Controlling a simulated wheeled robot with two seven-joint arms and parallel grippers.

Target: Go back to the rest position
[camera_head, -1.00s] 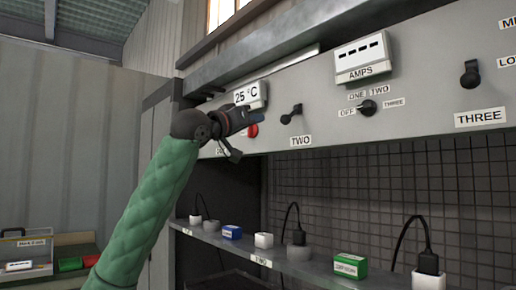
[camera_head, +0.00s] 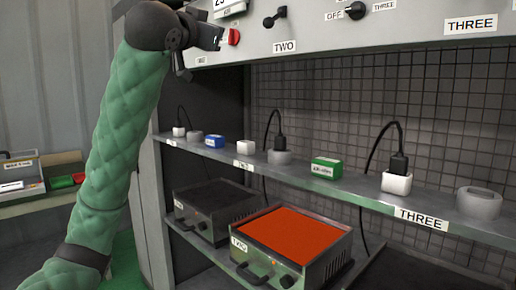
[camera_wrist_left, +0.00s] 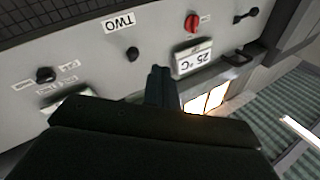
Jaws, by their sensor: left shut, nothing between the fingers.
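My left gripper (camera_head: 212,38) is at the top left of the head view, at the end of my green-sleeved arm, in front of the grey control panel (camera_head: 330,38). It is shut and empty, close to the red knob (camera_head: 234,37). In the left wrist view the gripper fingers (camera_wrist_left: 160,82) point at the panel, near the 25 °C display (camera_wrist_left: 193,57). The red knob (camera_wrist_left: 192,23) stands apart from the fingers there. My right gripper is not in view.
Below the panel, a shelf (camera_head: 300,183) holds plugs, sockets and small boxes, including a green one (camera_head: 326,168). A heating unit with a glowing red-orange top (camera_head: 290,236) and a dark unit (camera_head: 213,207) stand lower. A side bench with trays (camera_head: 22,172) is at left.

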